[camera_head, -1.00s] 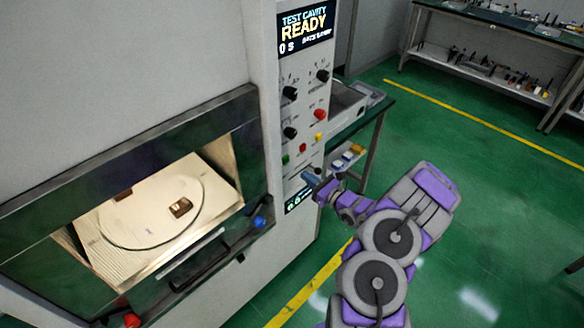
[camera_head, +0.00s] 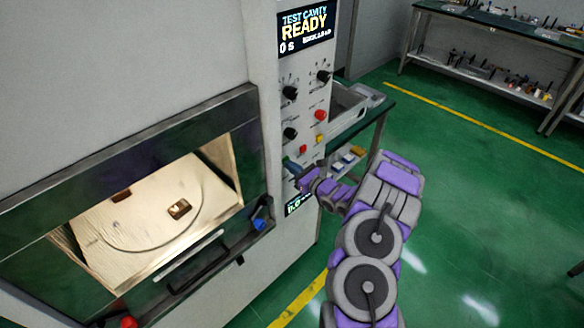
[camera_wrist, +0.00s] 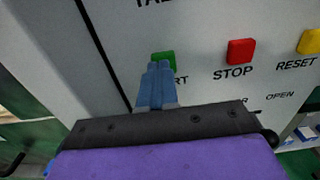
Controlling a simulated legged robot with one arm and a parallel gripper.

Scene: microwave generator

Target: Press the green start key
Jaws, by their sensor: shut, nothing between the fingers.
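The green start key (camera_wrist: 164,56) shows in the wrist view on the pale panel, with the letters "RT" of its label visible below it. My gripper (camera_wrist: 159,66) is shut and empty, its blue fingertips over the lower part of the green key in the picture. I cannot tell whether they touch it. In the head view my gripper (camera_head: 291,166) is at the lower left of the control panel (camera_head: 309,110), and the green key is mostly hidden behind it. The display (camera_head: 305,30) reads "TEST CAVITY READY" and "0 S".
The red STOP key (camera_wrist: 240,51) and yellow RESET key (camera_wrist: 311,41) lie to the right of the green key. The lit cavity (camera_head: 150,215) is left of the panel, with a blue knob (camera_head: 259,224) near its handle. A green-topped bench (camera_head: 352,122) stands behind the panel.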

